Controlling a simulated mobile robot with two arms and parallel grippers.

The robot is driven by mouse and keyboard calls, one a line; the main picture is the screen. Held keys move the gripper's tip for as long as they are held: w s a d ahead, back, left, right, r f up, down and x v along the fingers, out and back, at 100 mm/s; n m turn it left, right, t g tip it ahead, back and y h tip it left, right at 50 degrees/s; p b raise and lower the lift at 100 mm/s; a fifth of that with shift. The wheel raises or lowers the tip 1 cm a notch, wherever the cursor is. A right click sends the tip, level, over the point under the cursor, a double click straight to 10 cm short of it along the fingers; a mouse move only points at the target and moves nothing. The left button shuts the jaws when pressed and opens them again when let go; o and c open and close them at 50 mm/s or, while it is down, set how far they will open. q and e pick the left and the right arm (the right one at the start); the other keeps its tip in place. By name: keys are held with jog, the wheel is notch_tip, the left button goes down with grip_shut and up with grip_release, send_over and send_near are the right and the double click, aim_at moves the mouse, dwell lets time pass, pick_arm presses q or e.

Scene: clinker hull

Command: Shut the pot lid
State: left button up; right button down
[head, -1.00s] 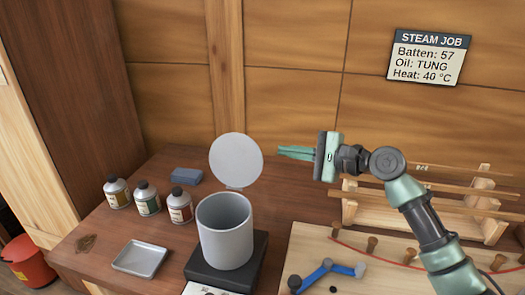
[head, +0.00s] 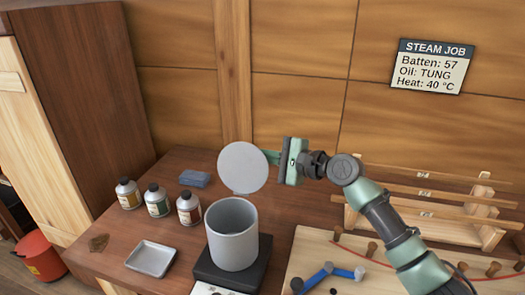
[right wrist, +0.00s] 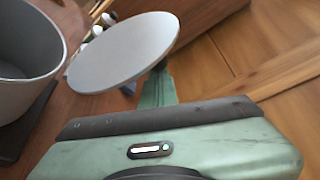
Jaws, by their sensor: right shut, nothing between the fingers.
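The grey pot (head: 232,236) stands upright on a black hot plate (head: 207,268), its mouth open. Its round grey lid (head: 242,167) stands raised at the back of the rim. In the right wrist view the lid (right wrist: 125,50) is a tilted disc beside the pot (right wrist: 25,65). My right gripper (head: 272,157) is shut and empty at the lid's right edge. Its fingertips are partly hidden behind the lid; in the right wrist view the fingers (right wrist: 157,85) reach under the disc's near edge. I cannot tell whether they touch it. My left gripper is out of view.
Several bottles (head: 157,200) and a blue block (head: 194,179) stand left of the pot. A small metal tray (head: 151,259) lies at front left. A wooden rack (head: 425,205) and a pegged board (head: 345,255) are at the right. A wooden wall is behind.

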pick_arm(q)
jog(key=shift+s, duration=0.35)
pick_arm(e)
jog(key=shift+a, duration=0.1)
jog(key=shift+s, duration=0.1)
